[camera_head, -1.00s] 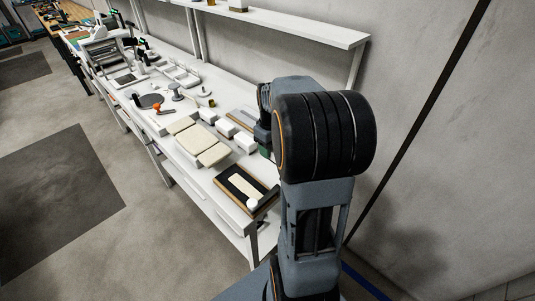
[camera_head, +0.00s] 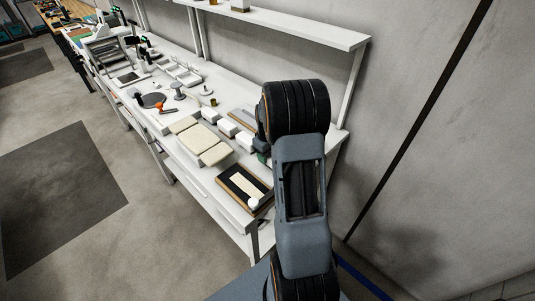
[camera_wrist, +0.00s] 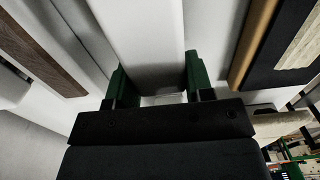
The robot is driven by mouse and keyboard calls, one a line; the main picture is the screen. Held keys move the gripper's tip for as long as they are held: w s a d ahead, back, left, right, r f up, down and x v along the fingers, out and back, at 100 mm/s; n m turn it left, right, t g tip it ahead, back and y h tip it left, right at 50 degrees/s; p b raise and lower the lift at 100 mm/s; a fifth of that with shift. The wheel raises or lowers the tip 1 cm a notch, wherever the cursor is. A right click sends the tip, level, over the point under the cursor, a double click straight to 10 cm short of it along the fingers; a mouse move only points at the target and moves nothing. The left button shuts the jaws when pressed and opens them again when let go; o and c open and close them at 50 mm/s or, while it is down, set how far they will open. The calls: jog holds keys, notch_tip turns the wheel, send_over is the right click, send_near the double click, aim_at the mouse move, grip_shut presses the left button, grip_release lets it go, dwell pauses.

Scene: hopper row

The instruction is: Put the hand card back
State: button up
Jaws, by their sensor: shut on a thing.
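My gripper (camera_wrist: 155,88) has green fingertips, one on each side of a long smooth white piece (camera_wrist: 140,35). It is shut on this piece, which runs up out of the wrist view. I cannot tell whether the piece is the hand card. In the head view my arm hides the gripper and most of what it holds. A wood-edged board with a black face (camera_head: 233,190) and a cream strip lies at the bench's near end. Its wooden edge and black face also show at right in the wrist view (camera_wrist: 262,60).
Several white blocks (camera_head: 227,128) stand in a row on the white bench beside my arm. Cream pads (camera_head: 200,140) lie left of them. A wood-and-grey panel (camera_head: 243,115) lies behind. A shelf (camera_head: 290,25) runs above the bench along the wall. The floor at left is clear.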

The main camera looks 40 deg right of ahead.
jog(key=shift+f, duration=0.15)
jog(key=o, duration=1)
notch_tip(320, 180, up, 12)
jog(key=f, duration=0.1)
jog(key=s+a+r+t, duration=0.1)
jog(key=s+a+r, duration=0.2)
jog(key=a, duration=0.3)
jog(key=s+a+r+t, duration=0.1)
jog(key=s+a+r, duration=0.2)
jog(key=a, duration=0.3)
jog(key=s+a+f+m+t, duration=0.1)
jog(key=s+a+m+t, duration=0.1)
jog(key=s+a, duration=0.6)
jog(key=shift+s+b, duration=0.45)
jog(key=shift+s, duration=0.35)
